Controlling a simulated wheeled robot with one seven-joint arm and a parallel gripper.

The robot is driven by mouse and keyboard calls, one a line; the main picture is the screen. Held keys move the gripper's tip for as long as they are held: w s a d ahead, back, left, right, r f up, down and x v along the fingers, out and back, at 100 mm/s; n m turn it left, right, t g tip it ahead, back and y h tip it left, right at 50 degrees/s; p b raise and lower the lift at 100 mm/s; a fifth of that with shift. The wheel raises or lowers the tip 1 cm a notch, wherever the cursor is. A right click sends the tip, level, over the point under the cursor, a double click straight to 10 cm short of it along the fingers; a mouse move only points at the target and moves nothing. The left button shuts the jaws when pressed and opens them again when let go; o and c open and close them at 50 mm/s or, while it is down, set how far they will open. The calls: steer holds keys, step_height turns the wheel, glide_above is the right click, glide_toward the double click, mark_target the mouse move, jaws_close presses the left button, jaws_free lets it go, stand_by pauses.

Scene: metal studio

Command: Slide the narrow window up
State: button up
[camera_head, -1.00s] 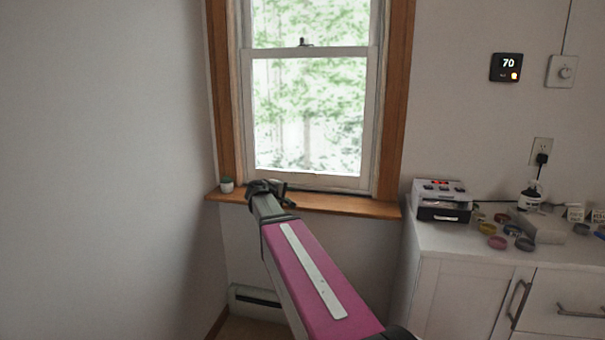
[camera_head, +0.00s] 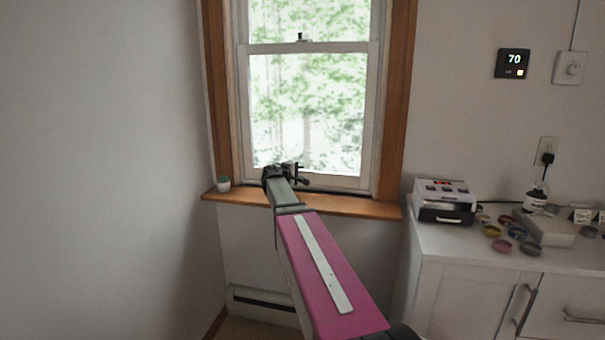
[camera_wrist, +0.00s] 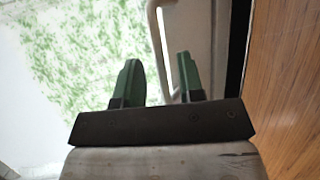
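The narrow window's lower sash (camera_head: 374,110) is down, with its bottom rail just above the wooden sill. My gripper (camera_head: 300,175) is at the sash's bottom rail, left of centre, and partly covers it. In the wrist view, the two green fingers of my gripper (camera_wrist: 160,80) are spread apart. A pale sash handle (camera_wrist: 157,35) reaches into the gap between them. I cannot tell whether either finger touches it. A small dark latch (camera_head: 301,37) sits on the sash's top rail.
A white cabinet (camera_head: 455,285) on the right bears a boxy device (camera_head: 444,201) and several small round containers. The left wall is bare.

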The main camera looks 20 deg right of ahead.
steer(key=shift+x, duration=1.4)
jaws_close()
glide_toward(310, 105)
steer(key=x, duration=0.4)
steer(key=shift+w+d+f, duration=0.1)
steer(key=shift+w+d, duration=0.05)
steer(key=shift+d, duration=0.05)
jaws_free()
steer(key=v, duration=1)
steer(key=shift+s+a, duration=0.25)
steer(key=shift+a, duration=0.1)
